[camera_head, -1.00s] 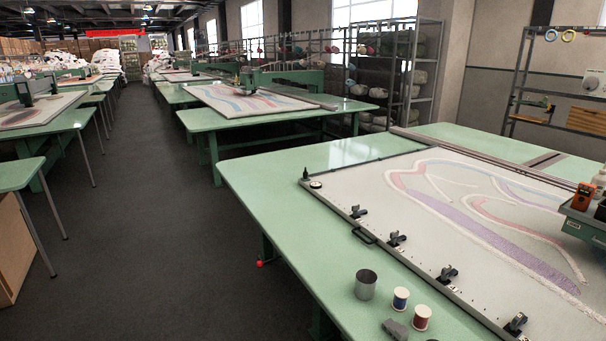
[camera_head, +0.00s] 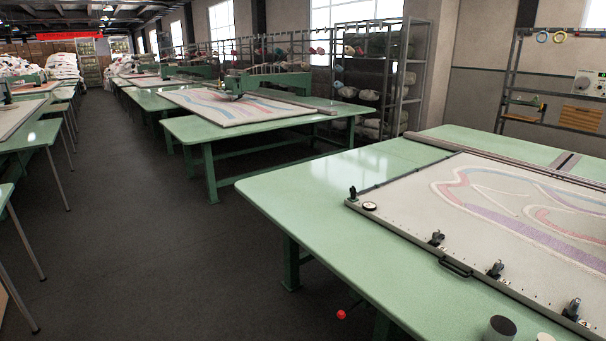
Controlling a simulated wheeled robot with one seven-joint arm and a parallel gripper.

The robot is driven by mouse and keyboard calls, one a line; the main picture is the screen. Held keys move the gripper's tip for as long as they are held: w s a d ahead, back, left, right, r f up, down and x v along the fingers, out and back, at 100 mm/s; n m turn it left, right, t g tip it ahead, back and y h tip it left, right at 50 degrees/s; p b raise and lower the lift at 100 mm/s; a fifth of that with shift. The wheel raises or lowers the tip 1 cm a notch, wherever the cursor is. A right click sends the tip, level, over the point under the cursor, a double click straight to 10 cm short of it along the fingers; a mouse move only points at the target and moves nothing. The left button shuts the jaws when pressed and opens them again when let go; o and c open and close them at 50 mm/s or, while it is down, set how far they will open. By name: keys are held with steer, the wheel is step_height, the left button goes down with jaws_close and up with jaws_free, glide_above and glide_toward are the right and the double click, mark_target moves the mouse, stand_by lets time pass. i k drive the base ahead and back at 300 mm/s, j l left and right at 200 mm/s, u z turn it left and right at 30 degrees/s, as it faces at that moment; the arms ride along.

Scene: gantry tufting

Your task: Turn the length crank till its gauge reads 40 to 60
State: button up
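No part is labelled as the length crank. A red ball knob (camera_head: 341,314) shows below the left edge of the nearest green table (camera_head: 330,185); whether it belongs to a crank I cannot tell. A small round dial with a pale face and dark rim (camera_head: 370,206) sits at the near left corner of the clamped frame (camera_head: 465,275) on that table. It is too small to read. A black post-like fitting (camera_head: 353,192) stands beside it. My gripper is not in view.
Black clamps (camera_head: 437,238) and a black handle (camera_head: 455,267) line the frame. A metal cup (camera_head: 500,328) stands on the table's near edge, cut by the picture. A wide dark aisle (camera_head: 150,240) is free on the left. More green tables (camera_head: 240,128) stand behind.

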mark_target(352, 191)
steer(key=i+j, duration=0.85)
steer(key=i+j+z, duration=0.15)
steer(key=i+j, duration=0.9)
steer(key=i, duration=0.45)
steer(key=i+j, duration=0.1)
steer(key=i, duration=0.45)
steer(key=i+l+z, duration=0.1)
steer(key=i+l, duration=0.2)
steer(key=i, duration=0.15)
